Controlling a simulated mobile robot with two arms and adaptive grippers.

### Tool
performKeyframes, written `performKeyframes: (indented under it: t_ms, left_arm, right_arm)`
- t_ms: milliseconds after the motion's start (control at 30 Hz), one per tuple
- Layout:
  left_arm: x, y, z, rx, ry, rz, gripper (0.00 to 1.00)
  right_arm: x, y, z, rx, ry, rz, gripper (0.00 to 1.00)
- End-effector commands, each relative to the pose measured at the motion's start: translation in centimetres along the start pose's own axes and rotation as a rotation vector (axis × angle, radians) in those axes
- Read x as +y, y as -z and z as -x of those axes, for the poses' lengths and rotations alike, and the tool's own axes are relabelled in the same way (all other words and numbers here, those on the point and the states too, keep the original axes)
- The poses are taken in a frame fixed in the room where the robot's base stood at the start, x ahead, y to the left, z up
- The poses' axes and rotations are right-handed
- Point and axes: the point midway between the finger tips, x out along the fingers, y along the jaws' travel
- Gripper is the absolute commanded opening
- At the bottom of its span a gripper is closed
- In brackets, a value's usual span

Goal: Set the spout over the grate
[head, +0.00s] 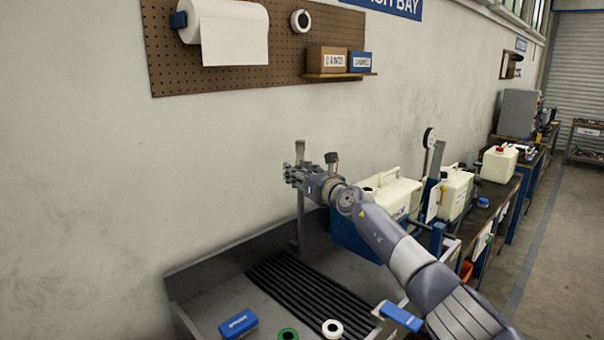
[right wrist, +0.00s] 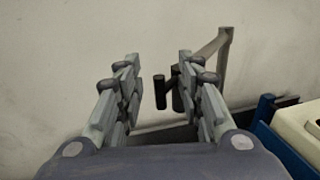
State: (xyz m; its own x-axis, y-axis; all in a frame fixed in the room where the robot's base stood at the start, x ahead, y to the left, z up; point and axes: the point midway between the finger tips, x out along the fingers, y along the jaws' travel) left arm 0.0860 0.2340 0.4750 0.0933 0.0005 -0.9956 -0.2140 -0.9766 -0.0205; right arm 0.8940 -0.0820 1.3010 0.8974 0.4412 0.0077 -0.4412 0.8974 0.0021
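The grate (head: 318,298) is a set of dark parallel bars in the grey basin (head: 215,298). A grey tap post (head: 300,222) rises at the basin's back, partly hidden by my right gripper (head: 296,177). In the right wrist view the post (right wrist: 222,75) stands right of the fingers, with a slanting grey bar at its top. A short dark upright piece (right wrist: 160,92), seemingly the spout's end, shows between the fingertips. My right gripper (right wrist: 157,85) is open, its fingers apart and not visibly closed on anything. The spout's middle is hidden behind the right finger. My left gripper is not in view.
A blue block (head: 238,323), a green ring (head: 288,334) and a white ring (head: 332,328) lie at the basin's front. Cream containers (head: 392,194) stand right of the basin, close to my right arm. The wall is directly behind the tap.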

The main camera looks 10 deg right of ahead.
Motion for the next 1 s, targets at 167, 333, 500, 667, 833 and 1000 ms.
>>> performKeyframes:
  t_ms: [167,333,500,667,833,1000]
  left_arm:
    - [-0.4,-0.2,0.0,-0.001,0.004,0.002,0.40]
    - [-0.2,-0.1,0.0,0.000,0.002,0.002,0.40]
    - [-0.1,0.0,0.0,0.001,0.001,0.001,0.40]
    - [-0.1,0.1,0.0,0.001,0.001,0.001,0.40]
    - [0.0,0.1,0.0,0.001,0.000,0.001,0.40]
    - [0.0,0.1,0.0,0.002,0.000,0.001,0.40]
  right_arm:
    - [0.9,-0.4,-0.2,-0.003,-0.013,0.001,0.29]
    - [0.8,-2.2,-0.1,-0.009,-0.012,0.005,0.29]
    - [0.7,-5.7,0.1,-0.014,-0.011,0.006,0.29]
    - [0.2,-8.3,0.3,-0.010,-0.006,0.002,0.29]
    - [0.0,-10.0,0.5,-0.008,-0.003,-0.001,0.29]
    - [-0.1,-10.3,0.5,-0.005,-0.001,-0.001,0.29]
